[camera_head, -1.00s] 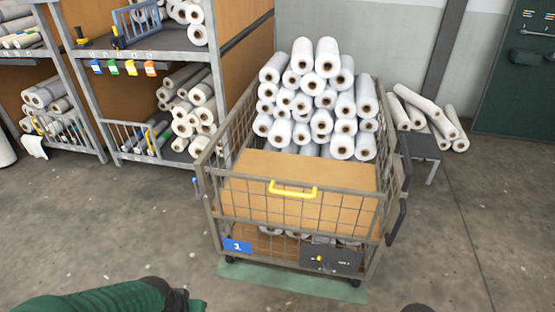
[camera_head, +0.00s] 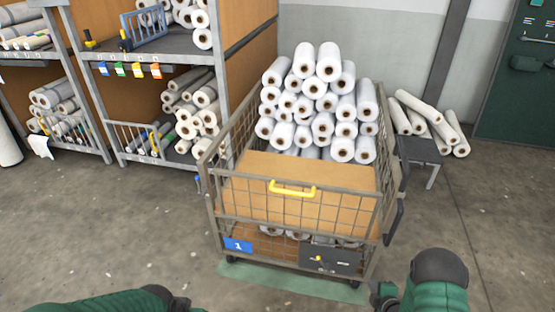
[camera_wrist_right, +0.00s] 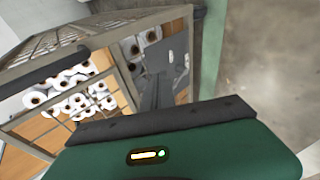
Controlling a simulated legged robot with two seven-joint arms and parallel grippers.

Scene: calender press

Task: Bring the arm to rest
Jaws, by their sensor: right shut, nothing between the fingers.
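My right arm (camera_head: 436,285) is raised at the lower right of the head view, with its dark gripper (camera_head: 384,297) at the bottom edge near the cart's right front corner. In the right wrist view the gripper (camera_wrist_right: 160,92) is shut and empty, with the wire cart beyond it. My left arm (camera_head: 110,301) lies along the bottom left edge. Its dark end (camera_head: 183,304) is partly cut off, and its fingers cannot be made out.
A wire cart (camera_head: 230,205) with a yellow handle (camera_head: 292,188) holds a stack of white rolls (camera_head: 325,100). It stands on a green floor mat (camera_head: 290,281). Shelves (camera_head: 150,55) are at the left, and a low stand (camera_head: 420,152) with rolls is at the right. Floor on both sides is clear.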

